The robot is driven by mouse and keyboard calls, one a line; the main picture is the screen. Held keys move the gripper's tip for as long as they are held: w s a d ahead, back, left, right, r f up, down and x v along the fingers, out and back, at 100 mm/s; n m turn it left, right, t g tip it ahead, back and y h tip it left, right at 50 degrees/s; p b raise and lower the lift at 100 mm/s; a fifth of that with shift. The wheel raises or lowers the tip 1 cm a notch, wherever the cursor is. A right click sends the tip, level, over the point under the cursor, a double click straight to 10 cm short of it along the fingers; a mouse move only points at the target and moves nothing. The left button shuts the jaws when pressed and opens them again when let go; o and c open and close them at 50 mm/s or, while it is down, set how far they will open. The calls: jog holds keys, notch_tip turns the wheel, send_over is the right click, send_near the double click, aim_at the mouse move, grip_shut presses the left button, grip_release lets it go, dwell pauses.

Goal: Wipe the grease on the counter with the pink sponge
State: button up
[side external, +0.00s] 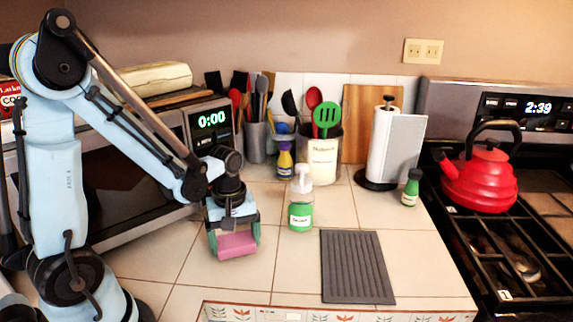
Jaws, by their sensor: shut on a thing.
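The pink sponge (237,245) is between the fingers of my gripper (234,238), which is shut on it. My gripper points down over the tiled counter (190,298), left of the soap bottle. The sponge is at or just above the tiles; I cannot tell whether it touches them. I cannot make out any grease on the counter in this view.
A green soap bottle (301,215) stands just right of my gripper. A dark ridged mat (356,267) lies further right. Behind are a microwave (120,185), a utensil crock (322,160) and a paper towel roll (397,150). A red kettle (480,180) sits on the stove.

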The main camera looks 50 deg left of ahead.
aim_at(250, 241)
jog(key=shift+w+d+f, duration=0.3)
jog(key=shift+w+d, duration=0.05)
jog(key=shift+w+d+r, duration=0.15)
jog(key=shift+w+d, duration=1.7)
jog(key=shift+w, duration=0.05)
jog(key=shift+w+d, duration=0.25)
jog(key=shift+d, duration=0.05)
jog(key=shift+w+d, duration=0.5)
jog(key=shift+d, duration=0.05)
jog(key=shift+s+a, duration=1.85)
jog(key=shift+a, duration=0.05)
jog(key=shift+s+a+f, duration=0.2)
jog(key=shift+s+a, duration=0.05)
jog(key=shift+a, duration=0.05)
jog(key=shift+s+a+r, duration=0.25)
jog(key=shift+s+a, duration=0.5)
jog(key=shift+s, duration=0.1)
jog(key=shift+s+a+f, duration=0.15)
jog(key=shift+s+a, duration=0.35)
jog(key=shift+a, duration=0.1)
jog(key=shift+s+a, duration=0.3)
jog(key=shift+r, duration=3.95)
